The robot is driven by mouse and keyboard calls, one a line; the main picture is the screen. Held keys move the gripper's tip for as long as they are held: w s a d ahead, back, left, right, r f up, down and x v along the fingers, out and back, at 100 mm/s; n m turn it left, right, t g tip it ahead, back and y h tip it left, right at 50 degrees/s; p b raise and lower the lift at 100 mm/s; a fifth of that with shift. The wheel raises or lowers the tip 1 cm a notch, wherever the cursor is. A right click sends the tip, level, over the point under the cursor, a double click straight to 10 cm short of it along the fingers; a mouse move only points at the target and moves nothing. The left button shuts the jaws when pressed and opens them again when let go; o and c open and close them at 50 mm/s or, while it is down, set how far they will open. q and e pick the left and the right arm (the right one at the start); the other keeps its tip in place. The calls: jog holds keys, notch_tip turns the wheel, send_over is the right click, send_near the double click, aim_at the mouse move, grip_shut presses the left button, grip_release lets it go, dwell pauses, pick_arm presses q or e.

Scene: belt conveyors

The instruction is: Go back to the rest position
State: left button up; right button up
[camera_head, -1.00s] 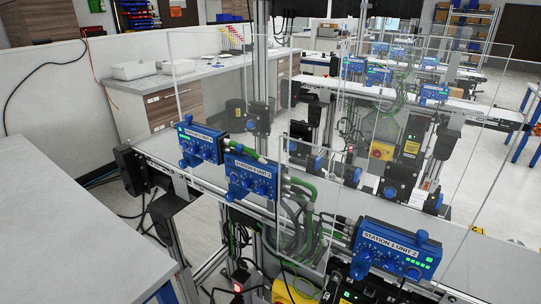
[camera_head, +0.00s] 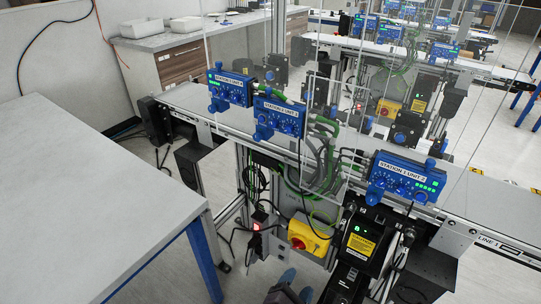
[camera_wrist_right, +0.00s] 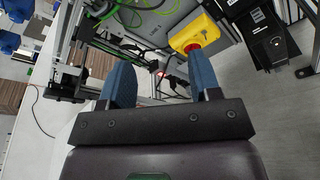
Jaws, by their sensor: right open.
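My right gripper (camera_head: 294,286) shows at the bottom edge of the head view, with its blue fingertips pointing up the picture. In the right wrist view its two blue fingers (camera_wrist_right: 161,78) stand apart with nothing between them, so it is open and empty. It is in front of the conveyor stand, below the yellow box with the red knob (camera_head: 309,237); whether it touches anything I cannot tell. That box also shows beyond the fingers in the right wrist view (camera_wrist_right: 213,28). My left gripper is in neither view.
A grey table (camera_head: 75,190) with blue legs fills the left. The conveyor (camera_head: 190,100) crosses ahead, with blue station units such as Station 1 Unit 2 (camera_head: 405,178) and clear panels above it. A black box with a yellow label (camera_head: 367,243) stands right. Floor shows between table and conveyor.

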jog(key=s+d+f+m+g+y, duration=0.1)
jog(key=s+d+m+y, duration=0.1)
jog(key=d+m, duration=0.5)
jog(key=s+d+f+m+y+b, duration=0.1)
jog(key=s+d+m+y, duration=0.1)
jog(key=s+d+m, duration=0.3)
jog(key=s+d+f+m+g+y, duration=0.1)
jog(key=s+d+m+y, duration=0.1)
jog(key=d+m, duration=0.7)
jog(key=shift+s+m+g+y, duration=0.3)
jog(key=shift+s+m+y, duration=0.15)
jog(key=shift+s, duration=0.4)
